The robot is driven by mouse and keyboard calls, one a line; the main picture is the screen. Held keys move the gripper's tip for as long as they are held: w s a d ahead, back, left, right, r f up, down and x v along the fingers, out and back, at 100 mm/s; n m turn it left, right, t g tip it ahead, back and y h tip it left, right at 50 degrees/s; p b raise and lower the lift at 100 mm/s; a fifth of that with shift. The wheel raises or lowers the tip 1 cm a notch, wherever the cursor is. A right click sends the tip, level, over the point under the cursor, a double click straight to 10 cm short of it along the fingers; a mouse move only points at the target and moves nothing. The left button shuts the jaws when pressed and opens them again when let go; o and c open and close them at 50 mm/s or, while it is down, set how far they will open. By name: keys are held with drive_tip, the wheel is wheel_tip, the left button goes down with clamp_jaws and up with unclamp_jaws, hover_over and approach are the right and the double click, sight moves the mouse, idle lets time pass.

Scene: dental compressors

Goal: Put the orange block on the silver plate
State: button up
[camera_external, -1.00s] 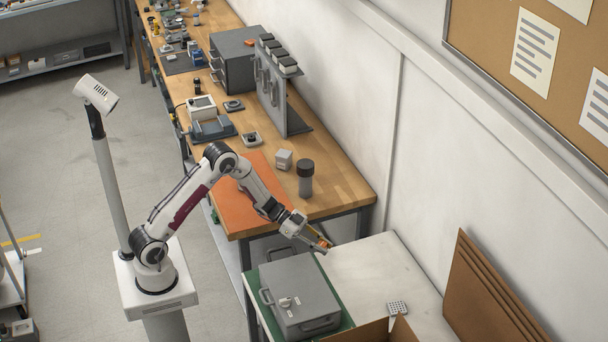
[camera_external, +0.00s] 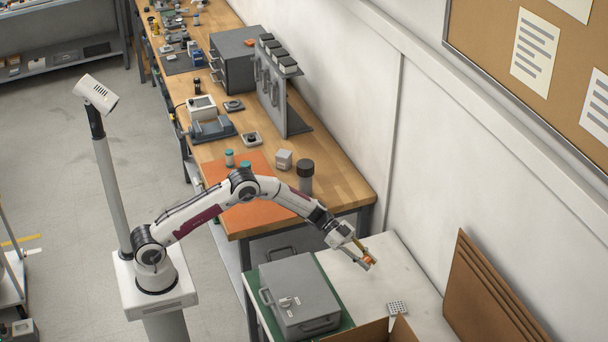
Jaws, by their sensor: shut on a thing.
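My gripper (camera_external: 369,264) is shut on the small orange block (camera_external: 368,259). It holds the block over the white tabletop, right of the grey case. The fingers partly cover the block. A small silver plate (camera_external: 397,308) with dark dots or holes lies on the white tabletop, below and to the right of the gripper in the picture. The block and the plate are apart. The exact height of the block above the table is hard to tell.
A grey case (camera_external: 300,295) sits on a green mat (camera_external: 268,318) left of the gripper. An open cardboard box (camera_external: 375,332) stands at the bottom edge. Brown boards (camera_external: 490,290) lean on the wall. A dark-capped cylinder (camera_external: 305,180) stands on the wooden bench (camera_external: 340,185).

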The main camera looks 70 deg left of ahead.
drive_tip(key=w+d+r, duration=0.2)
drive_tip(key=d, duration=0.7)
drive_tip(key=w+d+r+m+g, duration=0.1)
drive_tip(key=w+d+r, duration=0.1)
drive_tip(key=d, duration=0.7)
drive_tip(key=shift+w+d+r, duration=0.2)
drive_tip(key=shift+w+d, duration=0.05)
drive_tip(key=shift+d, duration=0.05)
drive_tip(key=shift+f, duration=0.1)
hover_over(398, 307)
drive_tip(key=shift+h, duration=0.3)
drive_tip(key=shift+s+d+f, duration=0.1)
drive_tip(key=shift+f, duration=2.95)
drive_tip(key=shift+f, duration=1.85)
drive_tip(key=shift+f, duration=0.15)
drive_tip(key=o, duration=1)
